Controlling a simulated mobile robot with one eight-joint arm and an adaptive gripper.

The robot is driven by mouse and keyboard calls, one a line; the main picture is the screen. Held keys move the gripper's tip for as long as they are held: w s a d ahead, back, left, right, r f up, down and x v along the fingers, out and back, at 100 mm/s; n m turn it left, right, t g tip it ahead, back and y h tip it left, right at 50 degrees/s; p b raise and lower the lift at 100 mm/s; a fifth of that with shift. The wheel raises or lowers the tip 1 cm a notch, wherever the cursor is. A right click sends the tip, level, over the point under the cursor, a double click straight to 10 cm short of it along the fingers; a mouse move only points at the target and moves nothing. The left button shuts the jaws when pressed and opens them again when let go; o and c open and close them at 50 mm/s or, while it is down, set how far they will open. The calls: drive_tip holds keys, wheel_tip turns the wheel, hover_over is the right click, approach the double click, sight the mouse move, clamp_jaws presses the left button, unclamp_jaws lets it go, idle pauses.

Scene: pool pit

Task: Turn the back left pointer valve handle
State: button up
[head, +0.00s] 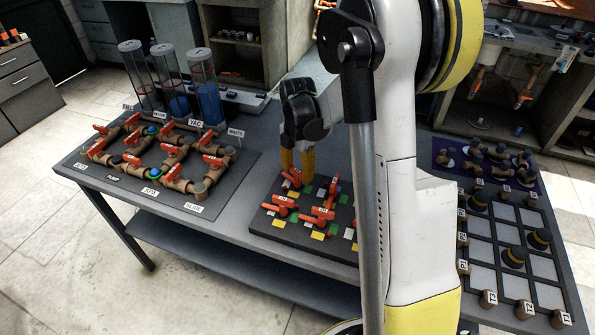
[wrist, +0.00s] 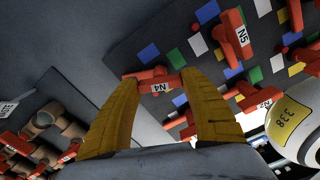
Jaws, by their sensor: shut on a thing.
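The back left pointer valve handle (head: 292,180) is red and stands at the back left corner of a dark board (head: 268,229) with coloured squares. In the wrist view this handle (wrist: 158,86) carries the label N4. My gripper (head: 298,176) points down over it from behind, with its yellow fingers at the handle. In the wrist view the fingers of my gripper (wrist: 160,80) stand on either side of the handle, closed on it. In the head view the fingers partly hide the handle.
Other red handles (head: 323,214) stand close in front on the same board; one labelled N5 (wrist: 238,36) shows in the wrist view. A brown pipe rig (head: 170,185) with red levers stands left, clear cylinders (head: 207,100) behind it. My arm hides the board's right part.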

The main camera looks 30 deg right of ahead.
drive_tip(key=m, duration=1.2)
drive_tip(key=shift+m, duration=0.4)
drive_tip(key=m, duration=1.2)
drive_tip(key=shift+m, duration=0.3)
drive_tip(key=m, duration=1.1)
drive_tip(key=shift+m, duration=0.4)
drive_tip(key=m, duration=1.1)
drive_tip(key=shift+m, duration=0.4)
